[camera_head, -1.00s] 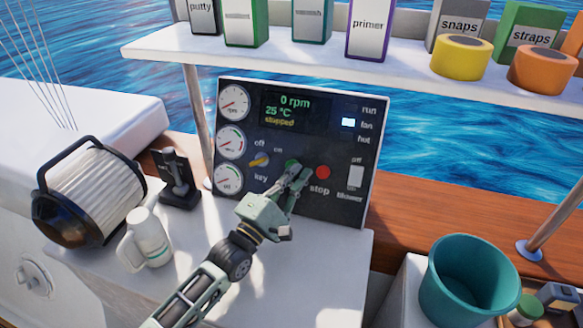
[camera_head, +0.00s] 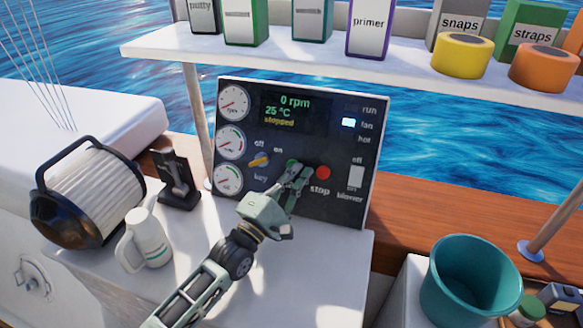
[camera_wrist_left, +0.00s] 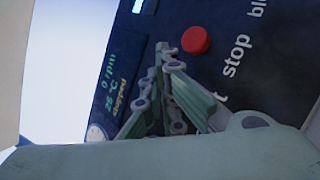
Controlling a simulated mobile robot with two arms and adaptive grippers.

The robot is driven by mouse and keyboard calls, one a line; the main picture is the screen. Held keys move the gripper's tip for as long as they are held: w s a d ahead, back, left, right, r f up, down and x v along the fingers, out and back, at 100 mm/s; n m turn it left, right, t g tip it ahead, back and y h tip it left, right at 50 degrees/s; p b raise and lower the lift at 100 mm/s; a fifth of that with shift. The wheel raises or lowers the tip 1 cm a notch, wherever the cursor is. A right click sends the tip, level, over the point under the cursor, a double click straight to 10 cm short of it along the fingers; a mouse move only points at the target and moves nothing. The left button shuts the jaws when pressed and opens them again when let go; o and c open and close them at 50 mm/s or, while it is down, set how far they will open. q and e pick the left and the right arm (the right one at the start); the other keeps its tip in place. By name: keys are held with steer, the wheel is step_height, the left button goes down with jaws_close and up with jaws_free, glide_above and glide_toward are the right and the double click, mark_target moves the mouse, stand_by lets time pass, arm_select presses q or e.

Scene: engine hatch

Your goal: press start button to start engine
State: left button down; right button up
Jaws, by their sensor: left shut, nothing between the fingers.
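The dark control panel (camera_head: 340,118) stands upright on a white counter. Its display (camera_head: 295,110) reads 0 rpm, 25 °C and stopped. A green button (camera_head: 291,163) shows only in part behind my left gripper (camera_head: 302,170), whose fingers are shut with nothing between them. The fingertips are at or just in front of the panel by the green button; I cannot tell whether they touch. The red stop button (camera_head: 323,172) is just right of the fingertips and shows in the left wrist view (camera_wrist_left: 195,40). The yellow key switch (camera_head: 259,160) is to the left. My right gripper is out of view.
Three gauges (camera_head: 231,143) line the panel's left side, and a white blower switch (camera_head: 356,177) is at its right. A throttle-like black lever (camera_head: 175,178), a white jug (camera_head: 150,240) and a filter (camera_head: 95,195) stand left. A teal bucket (camera_head: 468,278) is at lower right. A shelf (camera_head: 290,58) hangs above.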

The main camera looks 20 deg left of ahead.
arm_select(q)
steer(key=shift+w+f+b, duration=0.2)
steer(key=shift+w+b, duration=0.15)
steer(key=shift+w, duration=0.05)
stand_by(0.4)
steer(key=shift+s+r, duration=0.1)
steer(key=shift+s+r+p, duration=0.2)
steer(key=shift+s+p, duration=0.3)
steer(key=shift+p, duration=0.05)
steer(key=shift+s+r+p, duration=0.2)
steer(key=shift+s+p, duration=0.3)
steer(key=s+p, duration=0.1)
steer(key=s+r+p, duration=0.1)
steer(key=s, duration=0.1)
steer(key=s+r+p, duration=0.1)
steer(key=p, duration=0.1)
steer(key=shift+s+a, duration=0.1)
steer(key=shift+s, duration=0.15)
stand_by(0.5)
